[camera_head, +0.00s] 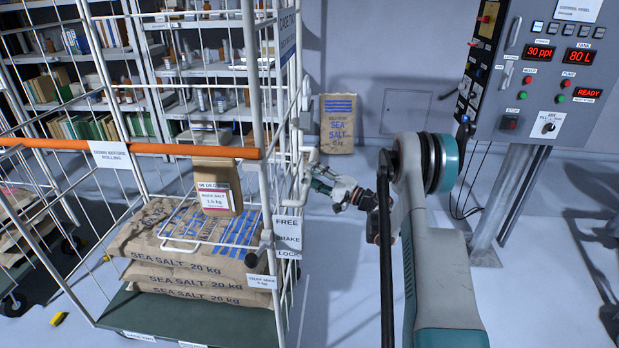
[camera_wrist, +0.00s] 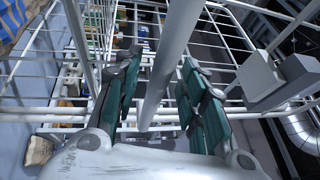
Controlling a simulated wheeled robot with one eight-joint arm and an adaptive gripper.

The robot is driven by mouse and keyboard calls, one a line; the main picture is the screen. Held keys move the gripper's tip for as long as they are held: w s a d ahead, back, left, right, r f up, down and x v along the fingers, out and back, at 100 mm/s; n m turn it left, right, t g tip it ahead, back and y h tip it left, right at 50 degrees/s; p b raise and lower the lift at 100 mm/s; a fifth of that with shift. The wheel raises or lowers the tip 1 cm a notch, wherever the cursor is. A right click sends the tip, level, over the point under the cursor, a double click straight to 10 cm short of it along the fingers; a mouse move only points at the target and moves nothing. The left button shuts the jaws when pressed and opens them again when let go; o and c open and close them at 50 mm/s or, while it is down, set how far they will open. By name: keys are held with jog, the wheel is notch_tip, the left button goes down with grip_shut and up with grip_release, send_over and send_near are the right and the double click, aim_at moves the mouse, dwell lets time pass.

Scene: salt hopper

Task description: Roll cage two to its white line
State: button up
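Cage two (camera_head: 251,85) is a white wire roll cage at the left in the head view, with its name plate at the top right. Sea salt sacks (camera_head: 200,275) lie on its green base, and a small brown rock salt bag (camera_head: 214,190) stands above them. An orange bar (camera_head: 190,151) labelled "down before rolling" lies across its front. My gripper (camera_head: 318,184) is beside the cage's right side, at a white handle. In the wrist view my gripper (camera_wrist: 160,95) is open, its green fingers either side of a pale post (camera_wrist: 172,55), with gaps showing. I see no white line.
A control panel (camera_head: 560,70) on a grey leg (camera_head: 510,200) stands at the right. A sea salt sack (camera_head: 337,125) stands by the back wall. Shelves (camera_head: 210,70) stand behind the cage. A brake plate (camera_head: 287,238) is on the cage's right side. Floor (camera_head: 345,220) is clear between cage and arm.

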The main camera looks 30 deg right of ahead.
jog(key=shift+w+a+r, duration=0.2)
jog(key=shift+w+a, duration=0.2)
jog(key=shift+w, duration=0.2)
jog(key=shift+c, duration=0.6)
grip_shut()
jog(key=shift+s+d, duration=0.55)
jog(key=shift+d, duration=0.3)
jog(key=shift+o, duration=0.6)
grip_release()
jog(key=shift+a, duration=0.1)
jog(key=v, duration=1.2)
